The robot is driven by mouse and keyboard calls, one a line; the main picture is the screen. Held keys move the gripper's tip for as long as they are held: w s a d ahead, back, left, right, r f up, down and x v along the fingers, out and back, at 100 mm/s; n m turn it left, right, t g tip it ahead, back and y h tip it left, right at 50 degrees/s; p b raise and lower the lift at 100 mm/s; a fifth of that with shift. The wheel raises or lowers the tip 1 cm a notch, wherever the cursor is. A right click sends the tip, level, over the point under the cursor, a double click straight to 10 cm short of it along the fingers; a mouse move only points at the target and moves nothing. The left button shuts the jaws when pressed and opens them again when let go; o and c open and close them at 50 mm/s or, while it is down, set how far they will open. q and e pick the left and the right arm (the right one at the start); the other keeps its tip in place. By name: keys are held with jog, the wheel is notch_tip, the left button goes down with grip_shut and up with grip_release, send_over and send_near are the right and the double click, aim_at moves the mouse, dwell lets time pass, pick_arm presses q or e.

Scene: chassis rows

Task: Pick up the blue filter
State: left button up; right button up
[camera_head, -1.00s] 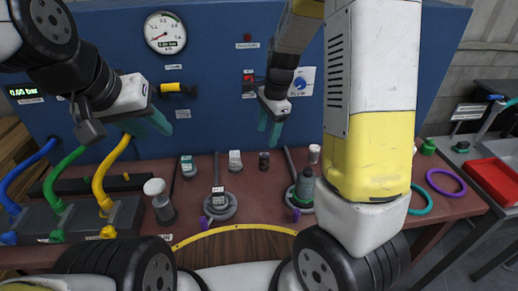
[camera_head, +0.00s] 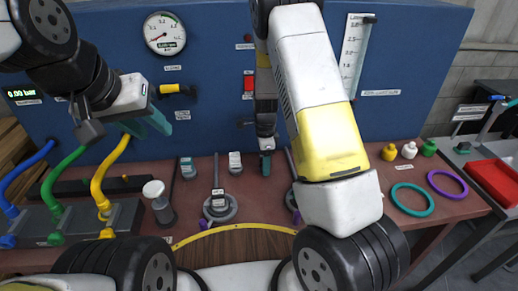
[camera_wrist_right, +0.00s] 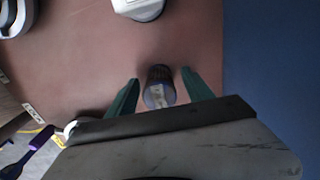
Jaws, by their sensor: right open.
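A small dark, bluish-purple ribbed cylinder with a pale label (camera_wrist_right: 159,87), which looks like the blue filter, stands on the reddish bench (camera_wrist_right: 80,50). In the right wrist view it is between the green fingers of my open right gripper (camera_wrist_right: 160,93), with a gap on each side. In the head view my right gripper (camera_head: 266,164) is low over the bench near the blue panel and hides the filter. My left gripper (camera_head: 147,125) is at the upper left, its teal fingers apart and empty, away from the filter.
Left of my right gripper stand a white-topped part (camera_head: 235,163) and a grey-green part (camera_head: 187,168). A round grey base with a rod (camera_head: 220,207) is in front. The blue panel (camera_head: 215,100) rises behind. A teal ring (camera_head: 412,199) and a purple ring (camera_head: 447,182) lie at right.

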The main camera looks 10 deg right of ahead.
jog(key=shift+f, duration=0.15)
jog(key=shift+c, duration=0.2)
grip_shut()
jog(key=shift+r, duration=0.5)
jog(key=r, duration=0.2)
jog(key=shift+s+r, duration=0.35)
jog(key=shift+r, duration=0.05)
jog(key=s, duration=0.5)
jog(key=s+r, duration=0.1)
jog(key=s, duration=0.4)
jog(key=s+a, duration=0.1)
jog(key=s, duration=0.4)
jog(key=shift+s+r, duration=0.15)
